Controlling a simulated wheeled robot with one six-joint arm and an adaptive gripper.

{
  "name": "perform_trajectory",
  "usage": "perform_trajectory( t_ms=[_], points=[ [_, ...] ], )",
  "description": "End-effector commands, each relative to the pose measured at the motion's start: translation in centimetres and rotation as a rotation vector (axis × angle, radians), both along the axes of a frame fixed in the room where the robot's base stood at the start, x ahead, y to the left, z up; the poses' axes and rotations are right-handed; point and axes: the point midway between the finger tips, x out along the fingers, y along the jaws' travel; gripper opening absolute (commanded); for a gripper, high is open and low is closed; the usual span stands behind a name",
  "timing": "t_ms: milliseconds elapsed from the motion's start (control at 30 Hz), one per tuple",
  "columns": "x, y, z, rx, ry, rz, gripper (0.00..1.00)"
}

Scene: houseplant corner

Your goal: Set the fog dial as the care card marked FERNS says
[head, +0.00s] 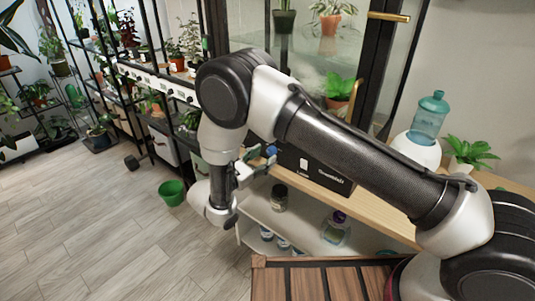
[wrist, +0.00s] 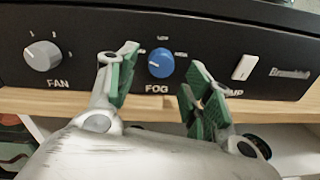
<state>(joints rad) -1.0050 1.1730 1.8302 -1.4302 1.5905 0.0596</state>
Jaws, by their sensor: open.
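The fog dial (wrist: 160,63) is a round blue knob on a black control panel (wrist: 215,45), above the word FOG. Its white pointer line points left; the small setting words around it are too blurred to read surely. My gripper (wrist: 161,84) is open, with its green-padded fingers on either side of the dial, apart from it as far as I can tell. In the head view, my gripper (head: 254,165) is at the panel's left end, close to the blue dial (head: 271,150). I cannot make out a care card marked FERNS in either view.
A grey FAN dial (wrist: 42,55) sits left of the fog dial, and a white switch (wrist: 243,67) sits right. A wooden shelf edge (wrist: 60,103) runs below. A green bucket (head: 172,192) stands on open floor. A teal-topped bottle (head: 430,115) stands right.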

Motion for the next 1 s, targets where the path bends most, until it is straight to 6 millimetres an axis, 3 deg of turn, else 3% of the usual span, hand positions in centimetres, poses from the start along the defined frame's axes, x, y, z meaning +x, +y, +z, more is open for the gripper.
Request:
perform_trajectory(
  t_ms=[200, 500, 767, 1000],
  points=[
    [1.9, -1.6, 0.0, 0.0, 0.0, 0.0, 0.51],
    [2.2, -1.9, 0.0, 0.0, 0.0, 0.0, 0.51],
    [2.2, -1.9, 0.0, 0.0, 0.0, 0.0, 0.05],
    [2.1, -1.8, 0.0, 0.009, -0.006, 0.0, 0.05]
  ],
)
